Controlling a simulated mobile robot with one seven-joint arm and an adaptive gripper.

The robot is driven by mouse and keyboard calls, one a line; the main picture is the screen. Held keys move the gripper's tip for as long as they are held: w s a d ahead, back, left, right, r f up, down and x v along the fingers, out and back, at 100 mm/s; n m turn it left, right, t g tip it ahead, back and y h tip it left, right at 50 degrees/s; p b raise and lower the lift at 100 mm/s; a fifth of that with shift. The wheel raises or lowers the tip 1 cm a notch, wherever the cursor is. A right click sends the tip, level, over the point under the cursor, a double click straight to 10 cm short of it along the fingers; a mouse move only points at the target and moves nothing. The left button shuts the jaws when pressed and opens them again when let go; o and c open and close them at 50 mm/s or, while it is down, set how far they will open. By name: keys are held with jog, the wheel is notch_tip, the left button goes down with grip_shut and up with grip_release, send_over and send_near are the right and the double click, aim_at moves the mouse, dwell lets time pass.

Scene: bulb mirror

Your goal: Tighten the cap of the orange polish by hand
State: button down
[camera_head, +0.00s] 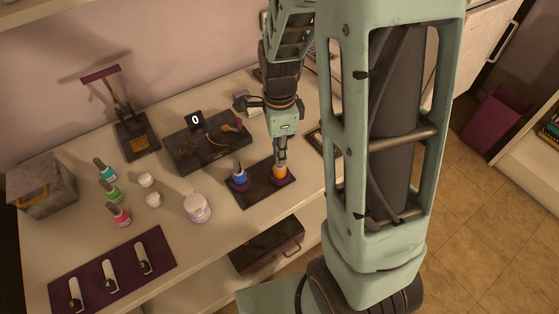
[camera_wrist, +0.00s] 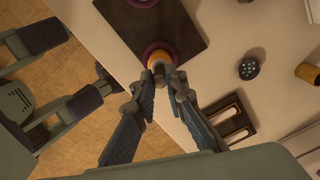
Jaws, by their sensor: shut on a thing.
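The orange polish (camera_head: 279,173) stands upright in a purple ring holder at the right end of a dark base (camera_head: 250,196). My gripper (camera_head: 281,158) points down from above and is shut on its cap, which the fingers mostly hide. In the wrist view my gripper (camera_wrist: 163,74) has its fingertips on both sides of the cap, with the orange body (camera_wrist: 159,56) and purple ring showing beyond. I cannot tell how tight the cap is.
A blue polish (camera_head: 239,177) stands in the other ring, just left. A black station reading 0 (camera_head: 190,148) is behind. Left are a white jar (camera_head: 197,208), several coloured bottles (camera_head: 112,193) and a purple mat (camera_head: 125,265). The table's front edge is close.

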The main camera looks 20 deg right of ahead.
jog(key=m+p, duration=0.2)
jog(key=m, duration=0.1)
jog(key=shift+r+m, duration=0.1)
jog(key=shift+m, duration=0.3)
jog(key=shift+m+p, duration=0.3)
jog(key=shift+m, duration=0.3)
jog(key=shift+m+p, duration=1)
jog(key=shift+m, duration=0.1)
jog(key=shift+m+p, duration=0.95)
jog(key=shift+m, duration=0.45)
